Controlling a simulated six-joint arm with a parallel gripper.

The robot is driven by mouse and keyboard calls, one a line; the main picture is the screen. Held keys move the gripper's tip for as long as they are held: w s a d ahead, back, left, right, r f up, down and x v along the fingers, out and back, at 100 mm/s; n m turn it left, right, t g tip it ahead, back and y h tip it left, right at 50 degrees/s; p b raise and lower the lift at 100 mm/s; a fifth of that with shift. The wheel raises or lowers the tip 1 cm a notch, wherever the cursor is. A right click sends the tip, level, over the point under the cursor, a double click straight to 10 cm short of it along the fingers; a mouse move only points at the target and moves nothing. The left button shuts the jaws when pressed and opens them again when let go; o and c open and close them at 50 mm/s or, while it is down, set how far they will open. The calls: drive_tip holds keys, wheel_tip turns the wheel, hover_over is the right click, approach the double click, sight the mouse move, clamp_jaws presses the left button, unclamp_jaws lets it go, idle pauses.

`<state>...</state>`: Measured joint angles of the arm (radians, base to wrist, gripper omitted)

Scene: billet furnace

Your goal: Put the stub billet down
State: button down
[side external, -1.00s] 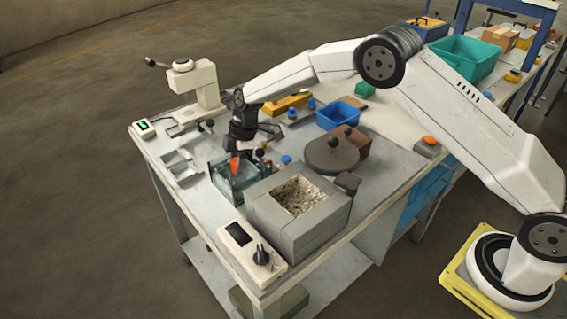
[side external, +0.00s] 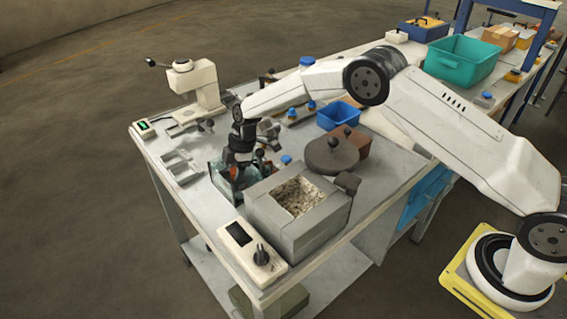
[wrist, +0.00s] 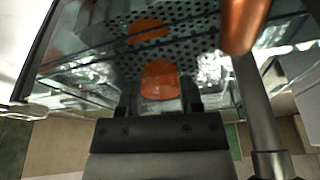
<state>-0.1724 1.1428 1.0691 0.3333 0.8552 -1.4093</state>
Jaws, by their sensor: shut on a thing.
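In the wrist view the stub billet (wrist: 160,79) is a short glowing-orange piece between the two fingers of my gripper (wrist: 160,100). My gripper is shut on it. Below it is a glass-walled tank (wrist: 75,72) with a perforated plate (wrist: 190,52) inside. In the side view my gripper (side external: 240,168) reaches down into or just over the tank (side external: 217,176), and the arm hides most of the billet there. I cannot tell whether the billet touches the plate. A second orange patch above it in the wrist view looks like a reflection.
A copper-coloured cylinder (wrist: 242,22) and a grey rod (wrist: 262,105) stand close at the right in the wrist view. The open-topped furnace block (side external: 315,222) stands beside the tank. A round dark lid (side external: 330,155) and blue bin (side external: 338,116) are behind it.

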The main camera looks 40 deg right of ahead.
drive_tip(key=shift+f, duration=0.1)
drive_tip(key=c, duration=0.5)
unclamp_jaws()
drive_tip(key=shift+c, duration=0.2)
drive_tip(key=v, duration=1.2)
drive_tip(key=shift+s+d, duration=0.1)
